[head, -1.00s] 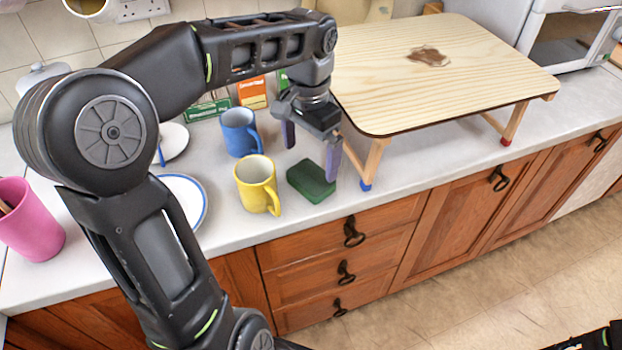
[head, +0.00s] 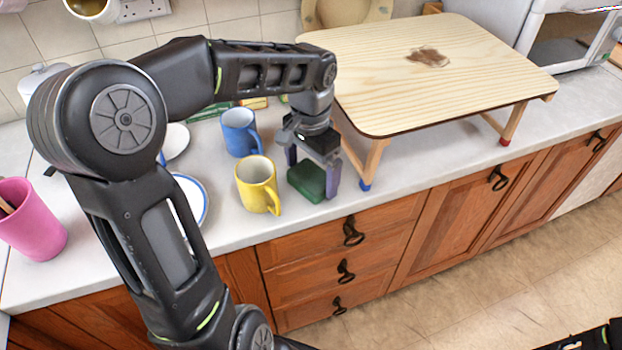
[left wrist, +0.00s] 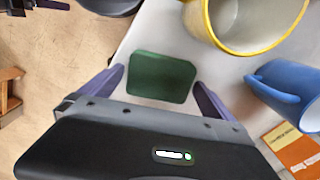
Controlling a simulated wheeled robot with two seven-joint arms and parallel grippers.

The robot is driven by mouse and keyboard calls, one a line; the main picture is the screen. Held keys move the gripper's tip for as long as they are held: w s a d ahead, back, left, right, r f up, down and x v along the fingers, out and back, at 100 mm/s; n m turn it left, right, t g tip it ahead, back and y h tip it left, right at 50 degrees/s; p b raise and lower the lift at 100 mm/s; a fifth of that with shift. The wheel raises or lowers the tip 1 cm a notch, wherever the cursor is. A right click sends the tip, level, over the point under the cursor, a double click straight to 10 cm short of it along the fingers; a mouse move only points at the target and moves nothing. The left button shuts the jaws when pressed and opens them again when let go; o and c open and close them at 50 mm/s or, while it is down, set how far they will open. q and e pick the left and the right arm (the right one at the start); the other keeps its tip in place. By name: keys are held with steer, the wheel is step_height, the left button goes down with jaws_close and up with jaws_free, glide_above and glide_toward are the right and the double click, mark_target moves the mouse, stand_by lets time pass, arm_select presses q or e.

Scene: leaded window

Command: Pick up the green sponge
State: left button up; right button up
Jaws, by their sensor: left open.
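The green sponge (head: 308,181) lies flat on the grey worktop near its front edge, just right of the yellow mug. My left gripper (head: 312,184) is low over it, open, with one finger on each side of the sponge. In the left wrist view the sponge (left wrist: 162,77) sits between the two purple fingertips (left wrist: 160,80), with small gaps at both sides. The upper part of the sponge is partly hidden by the gripper in the head view. My right gripper is not visible; only a dark bit of my body shows at the bottom right.
A yellow mug (head: 257,185) stands close left of the sponge, a blue mug (head: 240,132) behind it. A wooden folding tray table (head: 430,75) with a brown stain stands to the right, one leg near the gripper. A pink cup (head: 32,222) is far left.

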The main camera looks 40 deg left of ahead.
mark_target(311, 176)
arm_select(q)
steer(key=shift+c, duration=0.2)
steer(key=c, duration=1.1)
step_height(311, 176, up, 10)
stand_by(0.9)
